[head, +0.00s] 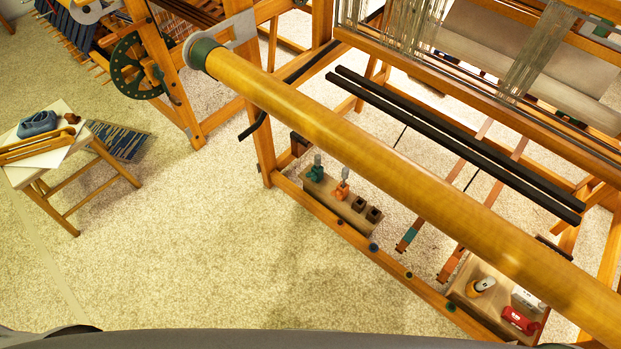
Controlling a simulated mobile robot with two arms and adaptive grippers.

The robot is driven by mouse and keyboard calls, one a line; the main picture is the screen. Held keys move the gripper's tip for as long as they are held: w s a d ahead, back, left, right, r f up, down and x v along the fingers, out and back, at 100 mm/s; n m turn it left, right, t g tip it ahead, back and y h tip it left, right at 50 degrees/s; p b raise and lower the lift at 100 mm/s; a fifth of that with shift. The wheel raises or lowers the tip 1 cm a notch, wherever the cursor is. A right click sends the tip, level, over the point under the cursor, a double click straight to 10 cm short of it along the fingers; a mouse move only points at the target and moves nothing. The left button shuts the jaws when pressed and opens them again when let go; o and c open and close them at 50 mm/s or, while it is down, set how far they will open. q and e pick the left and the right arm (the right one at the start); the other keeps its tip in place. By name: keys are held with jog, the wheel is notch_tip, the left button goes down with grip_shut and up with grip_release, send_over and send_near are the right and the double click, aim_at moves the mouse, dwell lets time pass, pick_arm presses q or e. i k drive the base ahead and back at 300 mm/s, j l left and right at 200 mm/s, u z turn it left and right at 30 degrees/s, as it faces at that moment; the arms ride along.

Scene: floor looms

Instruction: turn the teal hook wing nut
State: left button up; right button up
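Neither of my grippers is in view, and nothing touches the teal piece.
A wooden tray (468,290) with small items sits at lower right. A small stool (52,160) stands at left. The carpet (200,240) between is clear.

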aim_at(312, 175)
jog(key=j+z, duration=0.55)
jog(key=z, duration=0.2)
jog(key=k+j+z, duration=0.1)
jog(key=j+z, duration=0.15)
jog(key=z, duration=0.15)
